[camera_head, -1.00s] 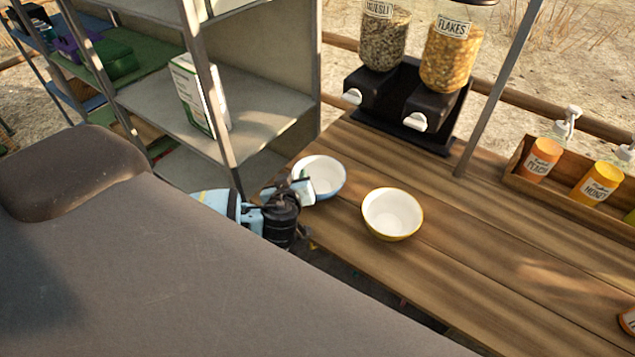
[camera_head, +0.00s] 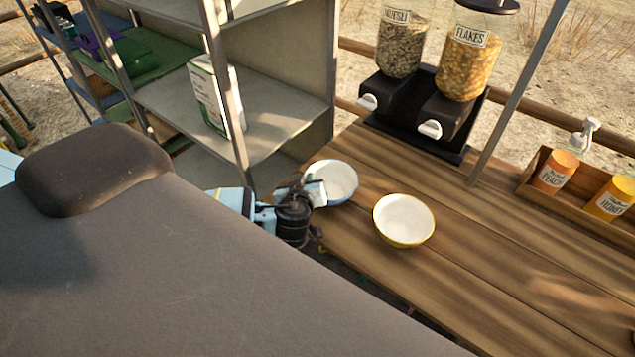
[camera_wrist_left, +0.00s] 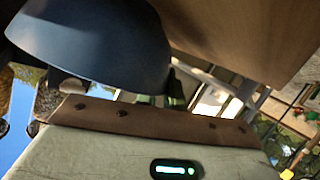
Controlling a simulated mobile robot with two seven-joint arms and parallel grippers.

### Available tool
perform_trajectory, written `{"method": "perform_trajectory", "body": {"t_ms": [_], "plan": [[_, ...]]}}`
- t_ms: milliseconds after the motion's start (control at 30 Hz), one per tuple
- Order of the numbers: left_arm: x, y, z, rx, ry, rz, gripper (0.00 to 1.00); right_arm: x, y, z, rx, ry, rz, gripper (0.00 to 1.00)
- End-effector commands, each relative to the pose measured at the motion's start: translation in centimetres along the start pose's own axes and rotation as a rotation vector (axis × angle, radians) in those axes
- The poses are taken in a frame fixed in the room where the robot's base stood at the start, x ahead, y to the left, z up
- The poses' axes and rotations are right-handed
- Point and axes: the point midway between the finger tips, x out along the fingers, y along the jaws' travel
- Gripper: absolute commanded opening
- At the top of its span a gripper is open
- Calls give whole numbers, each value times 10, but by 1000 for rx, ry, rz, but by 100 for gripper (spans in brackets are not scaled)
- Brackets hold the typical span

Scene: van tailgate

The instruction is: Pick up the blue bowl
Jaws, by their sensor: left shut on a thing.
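The blue bowl (camera_head: 336,181), white inside with a blue outside, is at the left end of the wooden counter, next to the shelf. My left gripper (camera_head: 315,190) is shut on its near left rim. In the left wrist view the bowl's dark blue outer side (camera_wrist_left: 95,45) fills the upper left, close against the gripper. The fingertips are largely hidden there. I cannot tell whether the bowl touches the counter. My right gripper is not in view.
A yellow bowl (camera_head: 404,220) stands just right on the counter (camera_head: 480,260). Cereal dispensers (camera_head: 425,110) stand behind. A metal shelf (camera_head: 285,130) holding a white-green box (camera_head: 213,98) rises at left. A tray with sauce bottles (camera_head: 556,172) is at right.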

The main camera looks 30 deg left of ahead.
Motion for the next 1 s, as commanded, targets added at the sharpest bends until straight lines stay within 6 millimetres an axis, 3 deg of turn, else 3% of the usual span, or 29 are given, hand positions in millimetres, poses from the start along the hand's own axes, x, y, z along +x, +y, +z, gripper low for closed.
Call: {"method": "perform_trajectory", "body": {"t_ms": [267,433,1000], "plan": [[-5,3,-11,-1,-3,0,0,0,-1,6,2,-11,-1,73],[-14,10,-32,-3,-1,2,0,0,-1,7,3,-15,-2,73],[-127,46,17,-2,-7,0,0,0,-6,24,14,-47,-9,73]]}}
